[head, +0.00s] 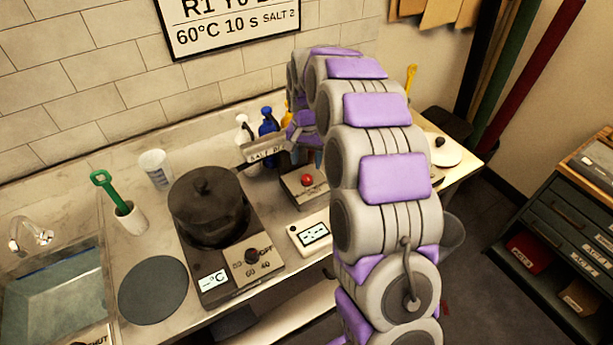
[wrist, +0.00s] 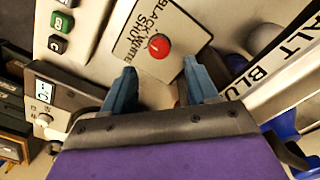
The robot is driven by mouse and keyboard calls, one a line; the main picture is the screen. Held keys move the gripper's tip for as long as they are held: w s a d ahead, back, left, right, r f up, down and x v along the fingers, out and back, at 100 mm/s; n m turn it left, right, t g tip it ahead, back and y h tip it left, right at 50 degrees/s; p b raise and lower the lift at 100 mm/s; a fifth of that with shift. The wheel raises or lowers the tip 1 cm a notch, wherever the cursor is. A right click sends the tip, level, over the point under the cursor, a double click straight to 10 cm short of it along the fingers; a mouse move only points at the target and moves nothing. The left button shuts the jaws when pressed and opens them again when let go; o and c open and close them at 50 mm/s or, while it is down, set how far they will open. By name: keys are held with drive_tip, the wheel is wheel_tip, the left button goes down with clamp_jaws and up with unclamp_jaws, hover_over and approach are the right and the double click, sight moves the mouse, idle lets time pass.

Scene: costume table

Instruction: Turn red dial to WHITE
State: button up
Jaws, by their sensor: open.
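The red dial (wrist: 159,46) sits on a pale panel (wrist: 185,30) in the wrist view. Black lettering beside it reads BLACK, WHITE and SHUT. I cannot tell which word the dial points to. In the head view the red dial (head: 307,180) is on top of a small box (head: 304,194) on the counter. My gripper (wrist: 160,84) is open, with its two blue fingers apart and nothing between them. The dial shows just beyond the fingertips, clear of them. In the head view my gripper is partly hidden behind my arm, close to the box.
A dark lidded pot (head: 208,208) stands on a hot plate (head: 215,290) left of the box. Blue bottles (head: 268,122) and a SALT label (head: 265,149) are close behind my gripper. A sink (head: 60,285) is at far left.

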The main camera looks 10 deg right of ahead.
sight(307, 177)
wheel_tip(307, 177, down, 7)
drive_tip(key=shift+r+b, duration=0.15)
drive_tip(key=shift+b, duration=0.45)
drive_tip(key=shift+c, duration=0.3)
drive_tip(key=c, duration=1)
